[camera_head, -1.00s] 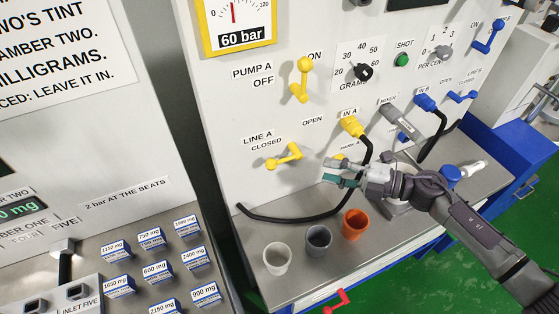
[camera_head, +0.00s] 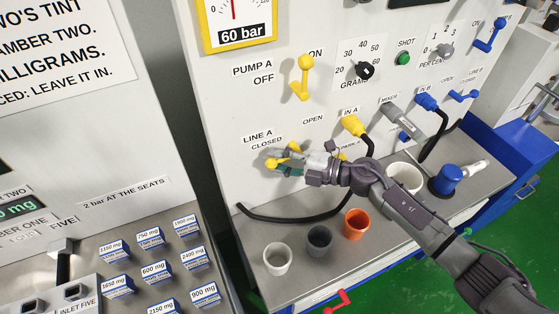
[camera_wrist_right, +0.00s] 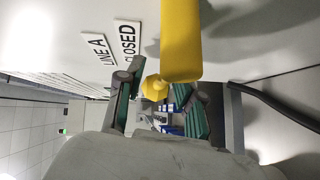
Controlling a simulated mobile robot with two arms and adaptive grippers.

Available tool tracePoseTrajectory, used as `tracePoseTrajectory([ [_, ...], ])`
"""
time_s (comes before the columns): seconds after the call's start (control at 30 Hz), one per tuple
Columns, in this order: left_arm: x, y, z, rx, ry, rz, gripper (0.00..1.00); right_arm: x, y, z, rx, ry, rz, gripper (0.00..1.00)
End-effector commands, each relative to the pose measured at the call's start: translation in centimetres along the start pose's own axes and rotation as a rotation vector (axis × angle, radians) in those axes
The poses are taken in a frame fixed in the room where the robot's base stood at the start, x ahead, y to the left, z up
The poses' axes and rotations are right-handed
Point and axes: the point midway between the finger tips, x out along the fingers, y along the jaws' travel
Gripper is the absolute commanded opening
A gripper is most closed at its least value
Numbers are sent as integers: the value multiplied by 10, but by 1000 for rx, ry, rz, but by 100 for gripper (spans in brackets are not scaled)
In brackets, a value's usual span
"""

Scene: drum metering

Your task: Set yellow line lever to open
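The yellow line lever (camera_head: 294,147) is on the white panel by the LINE A and CLOSED labels, below and left of the OPEN label. Its arm lies roughly sideways, and my right gripper partly hides it in the head view. My right gripper (camera_head: 277,162) is at the lever, with its fingers apart. In the right wrist view, the yellow lever (camera_wrist_right: 180,45) looms large from above, and its rounded knob shows between the open fingers of the right gripper (camera_wrist_right: 163,90). A gap shows between the knob and the right-hand finger. My left gripper is not in view.
The yellow PUMP A lever (camera_head: 304,77) is above. A yellow plug (camera_head: 352,126) with a black cable is to the right. A white cup (camera_head: 277,258), a grey cup (camera_head: 319,239) and an orange cup (camera_head: 356,223) stand on the shelf below.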

Motion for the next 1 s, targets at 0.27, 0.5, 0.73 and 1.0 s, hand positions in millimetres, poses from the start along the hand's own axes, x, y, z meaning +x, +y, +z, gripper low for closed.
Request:
tracePoseTrajectory([
  [0.27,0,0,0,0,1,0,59,0,0,0,0,-1,0,27],
  [0.5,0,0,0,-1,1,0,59,0,0,0,0,-1,0,0],
  [0.73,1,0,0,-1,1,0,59,0,0,0,3,-1,2,0],
  [1.0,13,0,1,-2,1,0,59,-1,0,1,56,13,55,0],
])
